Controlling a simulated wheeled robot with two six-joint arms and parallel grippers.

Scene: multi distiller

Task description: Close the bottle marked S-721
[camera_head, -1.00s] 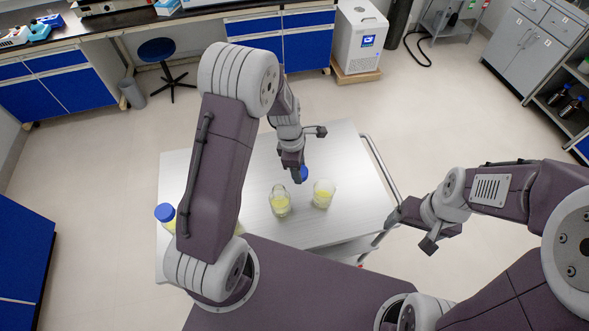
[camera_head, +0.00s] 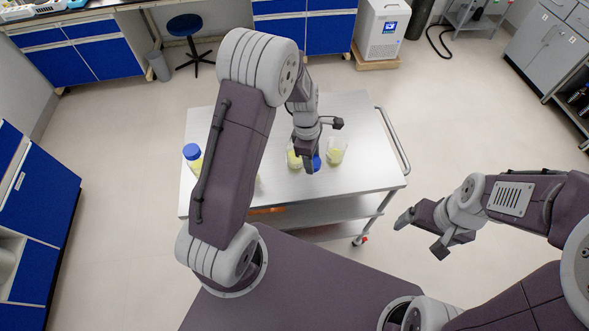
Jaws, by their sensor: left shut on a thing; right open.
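My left gripper (camera_head: 310,154) is shut on a blue cap (camera_head: 316,164), held in front of an open bottle (camera_head: 293,159) with yellow liquid. The gripper and cap partly overlap the bottle in the picture; I cannot tell whether the cap touches it. A glass beaker (camera_head: 337,152) with pale yellow liquid stands to the right. A bottle with a blue cap (camera_head: 192,152) stands at the left, partly behind my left arm. No S-721 marking is readable. My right gripper (camera_head: 421,232) is open and empty, off the cart's right front side.
The vessels stand on a metal cart (camera_head: 375,165) with a side handle (camera_head: 393,140) and a lower shelf (camera_head: 340,208). Blue cabinets (camera_head: 35,200) are at the left, and a stool (camera_head: 187,28) is behind. Open floor lies right of the cart.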

